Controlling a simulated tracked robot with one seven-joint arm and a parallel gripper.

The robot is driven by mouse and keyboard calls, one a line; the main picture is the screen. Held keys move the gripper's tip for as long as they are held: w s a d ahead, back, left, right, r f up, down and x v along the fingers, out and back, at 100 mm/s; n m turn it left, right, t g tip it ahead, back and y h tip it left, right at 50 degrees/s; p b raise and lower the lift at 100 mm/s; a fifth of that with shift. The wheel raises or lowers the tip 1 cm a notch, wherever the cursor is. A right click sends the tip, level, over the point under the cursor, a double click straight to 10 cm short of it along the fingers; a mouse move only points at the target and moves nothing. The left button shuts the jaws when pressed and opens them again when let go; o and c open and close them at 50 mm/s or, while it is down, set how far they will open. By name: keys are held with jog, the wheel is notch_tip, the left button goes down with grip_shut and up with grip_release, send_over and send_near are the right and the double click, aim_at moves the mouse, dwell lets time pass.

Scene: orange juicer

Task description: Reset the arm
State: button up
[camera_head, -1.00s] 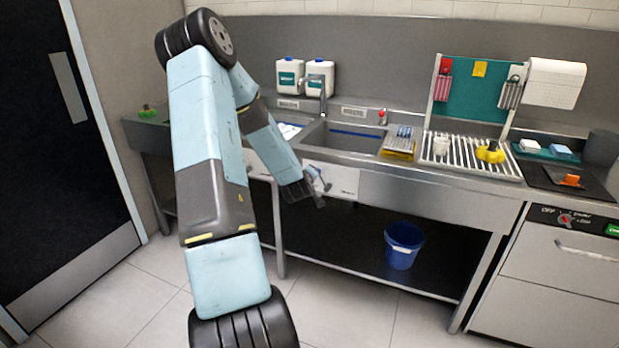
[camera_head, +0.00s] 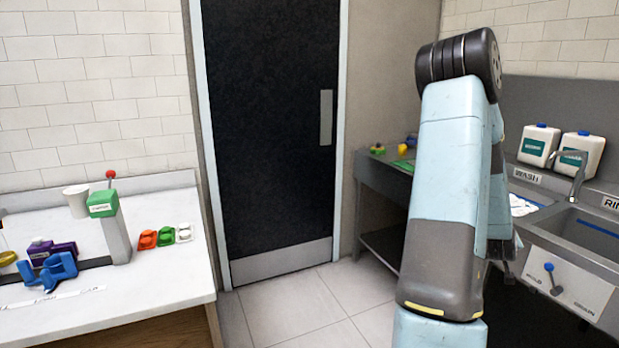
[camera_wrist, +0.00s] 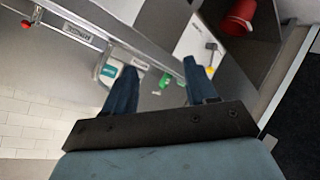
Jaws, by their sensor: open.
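My arm rises at the right of the head view, folded at its thick black upper joint, with its light blue and grey links in front of the sink counter. In the head view my gripper is mostly hidden behind the arm. In the wrist view my gripper (camera_wrist: 161,66) shows two dark blue fingers spread apart, with nothing between them. The sink front and counter lie beyond the fingers.
A white counter (camera_head: 170,215) at left holds a green-topped juicer stand (camera_head: 112,225), a cup (camera_head: 76,201) and small coloured trays. A dark door (camera_head: 268,140) stands at centre. The sink counter (camera_head: 565,240) with two jugs is at right. Tiled floor (camera_head: 300,308) is clear before the door.

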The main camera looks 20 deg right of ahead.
jog(key=w+a+r+t+y, duration=0.15)
jog(key=w+a+r, duration=0.3)
jog(key=a, duration=0.55)
jog(key=w+a+r+n+y, duration=0.1)
jog(key=w+a+r+y, duration=0.2)
jog(key=a+r, duration=0.5)
jog(key=w+a+r+t+y, duration=0.1)
jog(key=w+a+r+y, duration=0.2)
jog(key=a, duration=0.9)
jog(key=s+a+r+n+y, duration=0.1)
jog(key=s+a+r, duration=0.15)
jog(key=a, duration=0.45)
jog(key=s+a+r+n+y, duration=0.1)
jog(key=s+a+r, duration=0.15)
jog(key=a, duration=0.55)
jog(key=s+a+r+n+g+y, duration=0.1)
jog(key=s+a+r+n+y, duration=0.1)
jog(key=s+a, duration=1)
jog(key=shift+s+r+g, duration=0.15)
jog(key=shift+r+g, duration=0.2)
jog(key=shift+r, duration=0.4)
jog(key=shift+a, duration=0.1)
jog(key=shift+c, duration=0.2)
jog(key=shift+c, duration=1.2)
